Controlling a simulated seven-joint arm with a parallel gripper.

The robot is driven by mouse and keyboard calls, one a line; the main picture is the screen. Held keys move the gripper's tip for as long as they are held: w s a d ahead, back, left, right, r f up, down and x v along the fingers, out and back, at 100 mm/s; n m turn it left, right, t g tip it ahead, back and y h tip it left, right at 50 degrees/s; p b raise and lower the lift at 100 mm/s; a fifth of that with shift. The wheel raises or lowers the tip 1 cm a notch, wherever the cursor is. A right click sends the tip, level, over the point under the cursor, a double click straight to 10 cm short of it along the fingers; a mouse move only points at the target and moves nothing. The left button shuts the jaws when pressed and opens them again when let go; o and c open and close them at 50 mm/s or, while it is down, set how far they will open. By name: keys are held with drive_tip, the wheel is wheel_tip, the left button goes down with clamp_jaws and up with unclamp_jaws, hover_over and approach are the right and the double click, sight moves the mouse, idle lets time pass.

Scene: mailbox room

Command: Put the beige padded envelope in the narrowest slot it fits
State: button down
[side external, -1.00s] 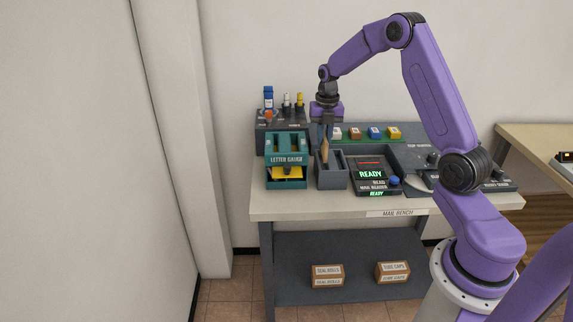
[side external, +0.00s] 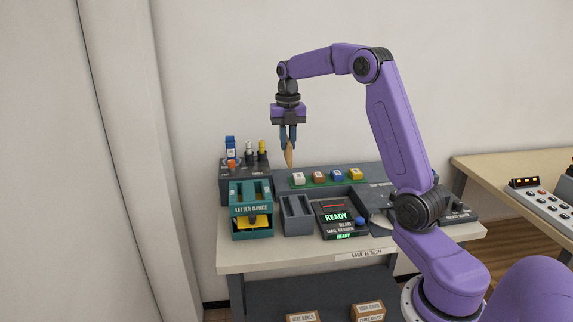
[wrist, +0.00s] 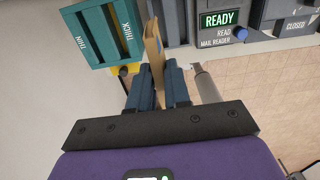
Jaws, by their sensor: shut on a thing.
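The beige padded envelope (side external: 289,155) hangs upright below my gripper (side external: 288,138), clear above the bench. My gripper is shut on its top end. In the wrist view the envelope (wrist: 154,50) stands edge-on between the two fingers of my gripper (wrist: 157,85). The teal letter gauge (side external: 251,211) stands at the bench's left front, with slots in its top and a yellow piece low in its opening. The wrist view shows the letter gauge (wrist: 97,38) left of the envelope, its slots marked THIN and THICK. The slot widths are hard to judge here.
A grey two-slot holder (side external: 298,224) stands right of the gauge. The mail reader (side external: 338,218) beside it shows READY. Behind are a green strip with several coloured blocks (side external: 337,176) and a dark rack (side external: 244,181) with bottles. The air around the envelope is clear.

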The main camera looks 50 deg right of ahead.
drive_tip(key=w+a, duration=1)
drive_tip(key=w, duration=0.2)
wheel_tip(320, 180, down, 9)
drive_tip(key=shift+s+d, duration=0.2)
drive_tip(key=shift+d, duration=0.05)
idle(0.4)
drive_tip(key=shift+f, duration=1.1)
idle(1.5)
drive_tip(key=shift+r, duration=1.5)
drive_tip(key=shift+f, duration=0.45)
drive_tip(key=shift+f, duration=0.55)
idle(0.6)
